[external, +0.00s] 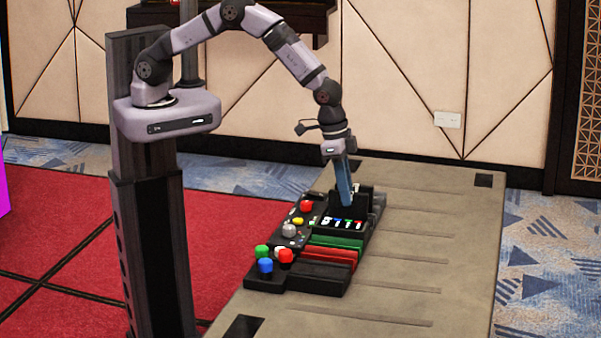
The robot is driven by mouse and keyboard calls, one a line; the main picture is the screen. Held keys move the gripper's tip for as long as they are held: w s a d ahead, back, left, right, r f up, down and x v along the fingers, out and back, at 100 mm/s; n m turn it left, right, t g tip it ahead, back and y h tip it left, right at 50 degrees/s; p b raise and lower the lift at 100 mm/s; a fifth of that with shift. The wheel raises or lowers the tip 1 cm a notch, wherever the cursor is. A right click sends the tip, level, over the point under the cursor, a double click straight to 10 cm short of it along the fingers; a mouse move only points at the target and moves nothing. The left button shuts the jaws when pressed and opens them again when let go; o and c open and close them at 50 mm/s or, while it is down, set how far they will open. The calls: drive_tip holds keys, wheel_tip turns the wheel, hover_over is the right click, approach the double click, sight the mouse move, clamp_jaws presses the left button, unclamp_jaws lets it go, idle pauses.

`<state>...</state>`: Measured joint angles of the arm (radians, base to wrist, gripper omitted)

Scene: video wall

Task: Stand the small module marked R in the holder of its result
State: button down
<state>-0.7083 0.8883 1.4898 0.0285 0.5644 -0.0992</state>
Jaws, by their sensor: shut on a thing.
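My gripper (337,157) is shut on a tall, thin blue-grey module (343,183), which hangs nearly upright below it. Its lower end is at the black holder block (345,225) at the far end of the console. I cannot tell whether that end is inside a slot or just above or behind the block. No letter R can be read on the module from here. The block's front carries a row of small coloured marks on white, too small to read.
The black console lies on a grey table (450,230). Its left side carries a red knob (306,206), a grey knob (289,230) and several coloured buttons. Green strips (335,243) and red strips (328,257) lie in front of the block. The table's right side is clear.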

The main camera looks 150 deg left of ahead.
drive_tip(key=shift+r+p, duration=1.55)
drive_tip(key=shift+r, duration=0.9)
drive_tip(key=w+d+r+p, duration=0.3)
drive_tip(key=w+d+r, duration=0.2)
drive_tip(key=w+d, duration=0.4)
drive_tip(key=shift+f, duration=0.25)
drive_tip(key=shift+f+b, duration=1.85)
drive_tip(key=shift+f, duration=0.9)
drive_tip(key=shift+f+b, duration=1.45)
drive_tip(key=shift+f, duration=0.55)
